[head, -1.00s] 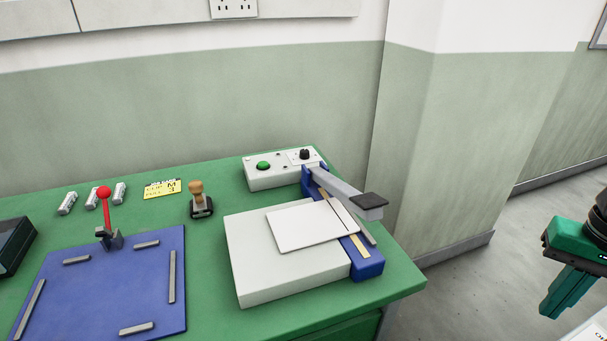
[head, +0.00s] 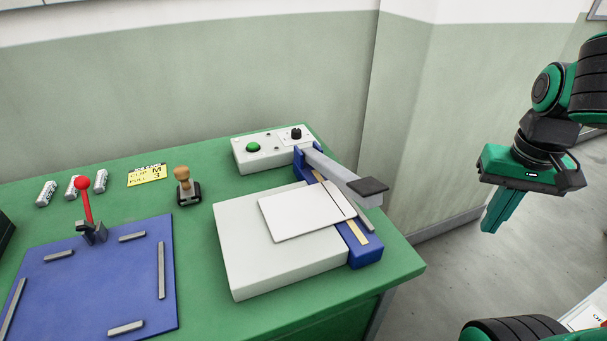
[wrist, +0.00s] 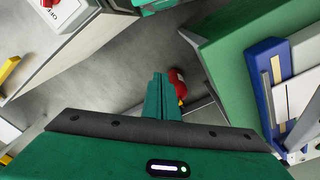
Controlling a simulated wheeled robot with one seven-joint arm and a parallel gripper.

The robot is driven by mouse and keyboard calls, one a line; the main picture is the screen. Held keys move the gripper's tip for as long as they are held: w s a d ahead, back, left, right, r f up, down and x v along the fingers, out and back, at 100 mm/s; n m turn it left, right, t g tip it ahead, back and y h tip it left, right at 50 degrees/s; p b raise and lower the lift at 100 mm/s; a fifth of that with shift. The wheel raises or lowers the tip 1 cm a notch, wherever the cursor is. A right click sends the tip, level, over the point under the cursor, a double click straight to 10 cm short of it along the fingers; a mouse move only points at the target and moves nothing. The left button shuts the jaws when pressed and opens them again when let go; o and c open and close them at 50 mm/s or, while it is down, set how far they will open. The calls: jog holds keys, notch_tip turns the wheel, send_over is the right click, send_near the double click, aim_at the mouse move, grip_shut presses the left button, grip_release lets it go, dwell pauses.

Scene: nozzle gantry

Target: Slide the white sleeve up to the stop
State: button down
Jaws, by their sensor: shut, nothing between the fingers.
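The white sleeve (head: 292,215) is a flat white sheet lying on the pale block of the bench device (head: 240,262). Its right end reaches the blue bar (head: 367,252) with a tan strip, under the raised grey lever (head: 335,173). A slim grey strip (head: 371,218) runs along the bar's right side; I cannot tell whether it is the stop. My gripper (head: 490,229) is shut and empty, hanging off the table's right edge, well apart from the sleeve. Its shut fingers show in the wrist view (wrist: 158,77), with the blue bar (wrist: 264,96) at the right.
The green table (head: 400,272) also bears a control box (head: 255,150), a stamp (head: 187,188), a yellow card (head: 147,175) and a blue board (head: 110,285) with a red-knobbed lever (head: 85,200). Open floor lies right of the table. A red object (wrist: 177,82) shows behind the fingers.

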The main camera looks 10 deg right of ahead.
jog(key=w+a+r+n+t, duration=0.1)
jog(key=w+a+r+n, duration=0.1)
jog(key=w+a, duration=0.6)
jog(key=r+n+t+y, duration=0.1)
jog(key=r+n+t, duration=0.1)
jog(key=n, duration=0.4)
send_over(306, 187)
jog(key=w, duration=0.2)
jog(key=x, duration=0.9)
jog(key=shift+w+a, duration=0.15)
jog(key=shift+a, duration=0.25)
jog(key=shift+s+d+r, duration=0.1)
jog(key=shift+s+d, duration=0.05)
jog(key=shift+s, duration=0.4)
jog(key=shift+s+d+r, duration=0.1)
jog(key=shift+s+d, duration=0.05)
jog(key=shift+s, duration=0.35)
jog(key=shift+s+d+f, duration=0.1)
jog(key=shift+s+d, duration=0.15)
jog(key=shift+s, duration=0.55)
jog(key=shift+s, duration=0.15)
jog(key=shift+s+d, duration=0.25)
jog(key=shift+s, duration=0.7)
